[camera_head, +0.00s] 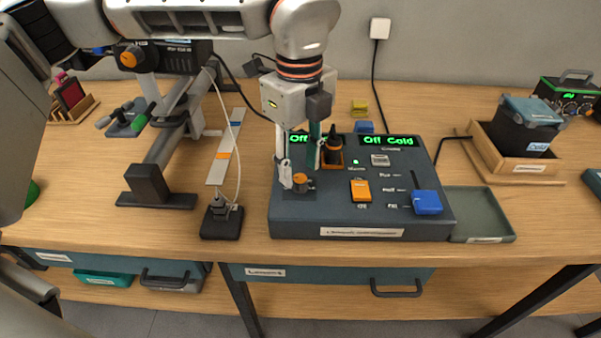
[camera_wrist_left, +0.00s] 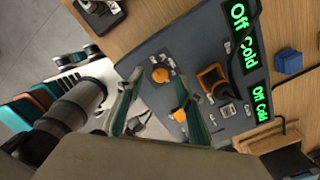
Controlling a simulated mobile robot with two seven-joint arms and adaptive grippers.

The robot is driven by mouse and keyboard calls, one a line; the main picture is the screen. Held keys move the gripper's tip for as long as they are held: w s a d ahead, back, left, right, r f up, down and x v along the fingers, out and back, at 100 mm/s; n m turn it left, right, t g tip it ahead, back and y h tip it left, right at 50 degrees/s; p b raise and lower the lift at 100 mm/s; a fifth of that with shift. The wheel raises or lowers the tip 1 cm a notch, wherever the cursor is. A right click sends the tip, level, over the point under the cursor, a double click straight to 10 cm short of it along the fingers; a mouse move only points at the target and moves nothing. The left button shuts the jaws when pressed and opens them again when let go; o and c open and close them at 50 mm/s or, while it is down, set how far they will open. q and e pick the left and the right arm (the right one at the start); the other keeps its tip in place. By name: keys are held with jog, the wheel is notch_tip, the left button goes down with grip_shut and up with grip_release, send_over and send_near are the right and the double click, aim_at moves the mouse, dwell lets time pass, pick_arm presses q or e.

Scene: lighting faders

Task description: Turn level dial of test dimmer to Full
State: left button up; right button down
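The dimmer console (camera_head: 335,205) is a dark blue-grey box on the bench with a sloping top. Two green displays (camera_head: 388,141) sit at its back; the right one reads "Off Cold", and the left one is partly hidden by my gripper. A small orange dial (camera_head: 302,183) is at the console's left front; it also shows in the left wrist view (camera_wrist_left: 160,75). My left gripper (camera_head: 299,172) points down at this dial, fingers apart on either side of it. The left wrist view shows the open fingers (camera_wrist_left: 158,88); contact with the dial cannot be told. My right gripper is not in view.
The console also carries an orange rocker (camera_head: 361,190), a blue fader cap (camera_head: 427,202) and a black-and-orange knob (camera_head: 333,146). A green-grey tray (camera_head: 480,212) adjoins its right side. A lamp stand (camera_head: 155,190) and black cable base (camera_head: 221,220) stand left.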

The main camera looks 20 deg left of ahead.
aim_at(300, 183)
pick_arm(q)
notch_tip(300, 183, down, 2)
jog(key=shift+f, duration=0.4)
grip_shut()
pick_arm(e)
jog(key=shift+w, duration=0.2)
